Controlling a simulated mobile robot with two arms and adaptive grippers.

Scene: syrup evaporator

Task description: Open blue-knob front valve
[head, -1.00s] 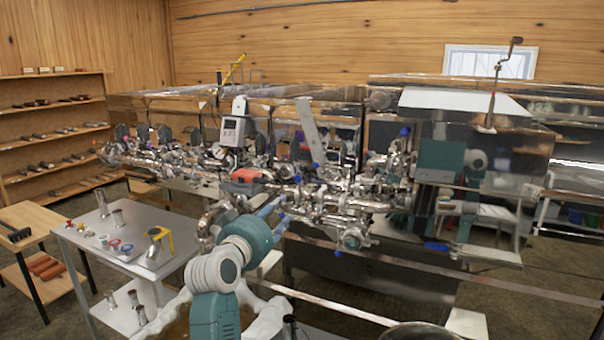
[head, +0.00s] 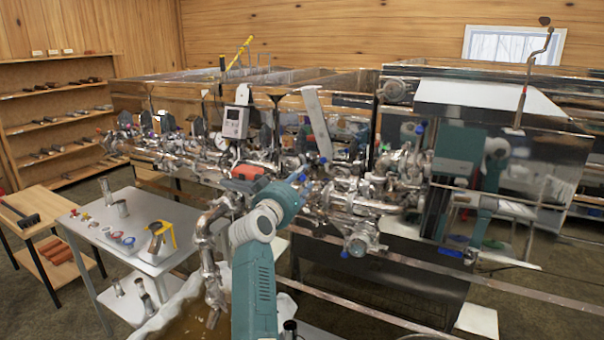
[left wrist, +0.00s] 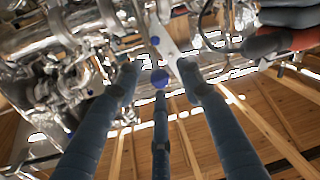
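My left arm reaches into the dense steel pipework at the front of the evaporator (head: 400,195) in the head view. My left gripper (head: 302,172) is small and partly lost among the pipes there. In the left wrist view the gripper (left wrist: 159,72) has its blue-grey fingers spread apart with nothing clamped between them. A round blue knob (left wrist: 160,78) shows between the fingertips; whether the fingers touch it I cannot tell. Several blue knobs sit along the pipework in the head view, one (head: 323,160) close to the gripper. My right gripper is not clearly seen.
A red-and-grey part (head: 250,172) sits on the pipes just left of my gripper, and it also shows in the left wrist view (left wrist: 285,40). A steel table (head: 90,255) with small fittings and a yellow-handled tool (head: 158,238) stands to the left. Pipes crowd the gripper.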

